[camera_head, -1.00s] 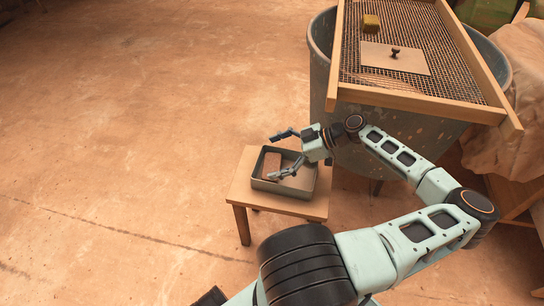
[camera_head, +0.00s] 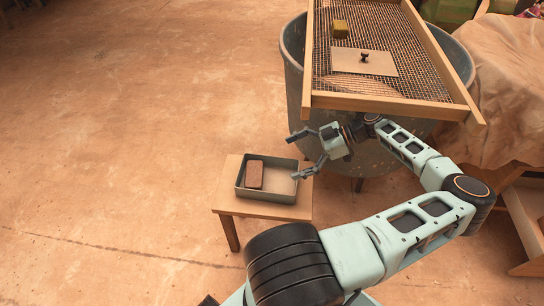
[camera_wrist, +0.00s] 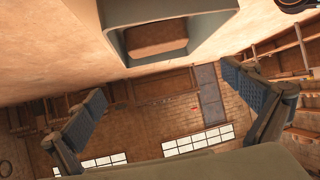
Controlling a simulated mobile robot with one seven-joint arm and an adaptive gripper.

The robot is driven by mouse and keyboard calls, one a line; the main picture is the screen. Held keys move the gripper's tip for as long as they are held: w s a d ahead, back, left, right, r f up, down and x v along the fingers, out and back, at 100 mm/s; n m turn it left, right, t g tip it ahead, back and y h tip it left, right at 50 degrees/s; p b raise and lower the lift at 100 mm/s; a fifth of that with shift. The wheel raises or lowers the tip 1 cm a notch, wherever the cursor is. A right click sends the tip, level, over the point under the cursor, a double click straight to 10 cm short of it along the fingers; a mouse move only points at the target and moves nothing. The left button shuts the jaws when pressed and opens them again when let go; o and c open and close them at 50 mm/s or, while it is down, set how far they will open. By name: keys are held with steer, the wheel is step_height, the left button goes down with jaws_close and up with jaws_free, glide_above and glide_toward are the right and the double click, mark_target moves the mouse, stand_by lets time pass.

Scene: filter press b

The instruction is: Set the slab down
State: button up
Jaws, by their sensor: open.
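The slab, a reddish-brown block (camera_head: 254,174), lies in the left part of a grey-green open tray (camera_head: 268,196). The tray stands on a small wooden stool (camera_head: 230,204). My gripper (camera_head: 293,157) is open and empty, above and beside the tray's right end, its two fingers spread. In the wrist view the slab (camera_wrist: 157,37) shows inside the tray (camera_wrist: 117,27) at the top, beyond my open fingers (camera_wrist: 162,85) and apart from them.
A large grey metal tub (camera_head: 293,75) stands behind the stool, with a wood-framed mesh screen (camera_head: 395,103) across it. A flat board with a dark knob (camera_head: 364,62) and a yellow block (camera_head: 340,29) lie on the mesh. The floor at left is clear.

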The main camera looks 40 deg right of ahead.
steer(key=shift+s+d, duration=0.8)
steer(key=shift+d, duration=0.2)
